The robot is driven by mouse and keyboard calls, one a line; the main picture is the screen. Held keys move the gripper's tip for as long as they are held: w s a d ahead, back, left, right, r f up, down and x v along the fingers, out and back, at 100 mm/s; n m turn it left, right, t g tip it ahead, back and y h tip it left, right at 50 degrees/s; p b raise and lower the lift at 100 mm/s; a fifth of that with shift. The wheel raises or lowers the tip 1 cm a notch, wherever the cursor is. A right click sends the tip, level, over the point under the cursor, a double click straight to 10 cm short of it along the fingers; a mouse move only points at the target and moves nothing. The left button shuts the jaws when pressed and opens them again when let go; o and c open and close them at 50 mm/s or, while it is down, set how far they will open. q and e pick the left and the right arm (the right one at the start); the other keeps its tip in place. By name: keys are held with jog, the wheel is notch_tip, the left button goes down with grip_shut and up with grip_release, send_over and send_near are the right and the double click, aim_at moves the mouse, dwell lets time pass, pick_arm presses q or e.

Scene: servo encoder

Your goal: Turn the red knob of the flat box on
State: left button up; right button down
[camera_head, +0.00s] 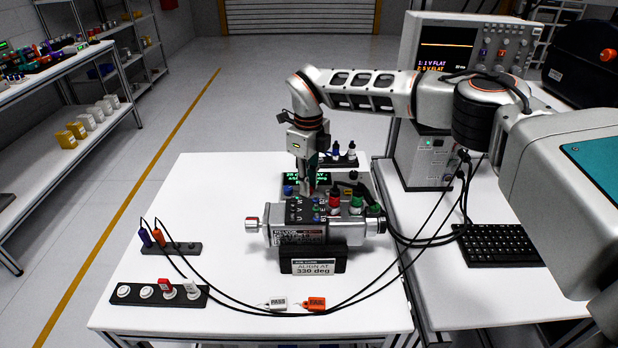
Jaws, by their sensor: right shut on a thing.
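The flat dark box (292,178) with a green lit display lies on the white table behind the motor, partly covered by my right gripper. The knob's angle cannot be seen. My left gripper is not in view.
Black cables loop over the table. Plug strips (160,294) lie at the left front; PASS (277,303) and orange (314,304) tags at the front edge. The table's left rear is clear.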

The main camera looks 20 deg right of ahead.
jog(key=m+p, duration=0.1)
jog(key=m, duration=0.2)
jog(key=shift+m+p, duration=0.7)
jog(key=shift+m, duration=1.5)
jog(key=c, duration=1.9)
grip_release()
notch_tip(320, 180, up, 12)
